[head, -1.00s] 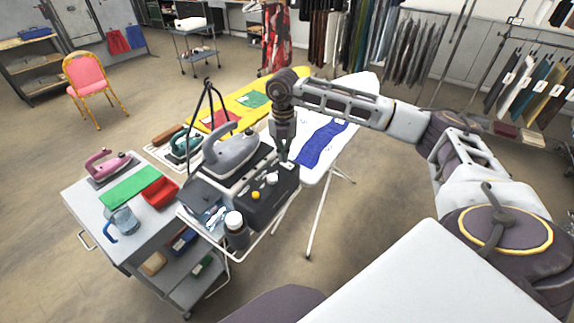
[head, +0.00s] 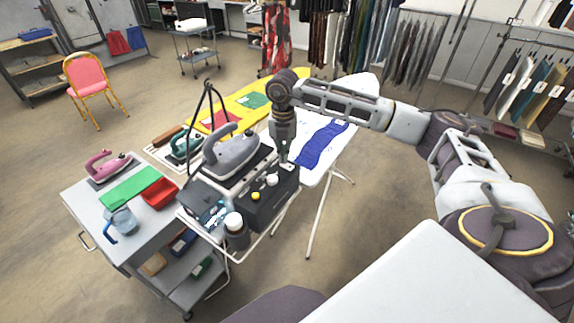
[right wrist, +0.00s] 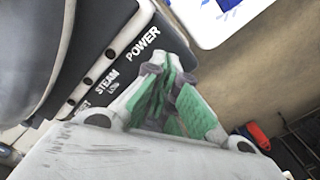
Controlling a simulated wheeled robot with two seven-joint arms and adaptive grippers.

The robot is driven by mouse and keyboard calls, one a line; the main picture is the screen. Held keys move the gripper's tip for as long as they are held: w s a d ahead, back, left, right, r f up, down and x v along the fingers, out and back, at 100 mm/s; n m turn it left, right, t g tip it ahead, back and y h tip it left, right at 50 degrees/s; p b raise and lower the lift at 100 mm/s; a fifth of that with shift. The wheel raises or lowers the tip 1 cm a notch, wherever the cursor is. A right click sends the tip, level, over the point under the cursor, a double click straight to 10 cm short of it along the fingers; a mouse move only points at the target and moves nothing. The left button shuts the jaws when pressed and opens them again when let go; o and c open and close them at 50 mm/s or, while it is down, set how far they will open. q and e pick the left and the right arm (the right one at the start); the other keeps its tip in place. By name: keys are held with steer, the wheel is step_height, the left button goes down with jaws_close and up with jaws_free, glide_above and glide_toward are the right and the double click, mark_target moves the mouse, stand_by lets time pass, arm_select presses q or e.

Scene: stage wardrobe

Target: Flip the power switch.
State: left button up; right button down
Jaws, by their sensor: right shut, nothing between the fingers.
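The steam station (head: 262,212) is a dark grey box with a yellow knob and white knobs on its panel. It stands on a white wire stand, and a grey iron (head: 232,155) rests on top. In the right wrist view its panel carries the printed word POWER (right wrist: 142,43), with STEAM beside it. The power switch itself is not clearly seen; my fingers may cover it. My right gripper (head: 285,170) points down at the panel's far right end. Its green-padded fingers (right wrist: 165,75) are shut and empty, close to the POWER label. My left gripper is out of view.
A grey cart (head: 85,205) at left holds a pink iron (head: 107,165), a red tray (head: 160,193) and a blue jug (head: 122,222). An ironing board (head: 350,105) lies behind my gripper.

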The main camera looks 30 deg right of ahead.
steer(key=shift+f+b, duration=0.85)
steer(key=shift+f, duration=0.4)
stand_by(1.8)
steer(key=shift+r, duration=0.15)
steer(key=shift+r+p, duration=2)
steer(key=shift+r, duration=1.45)
steer(key=shift+f, duration=0.1)
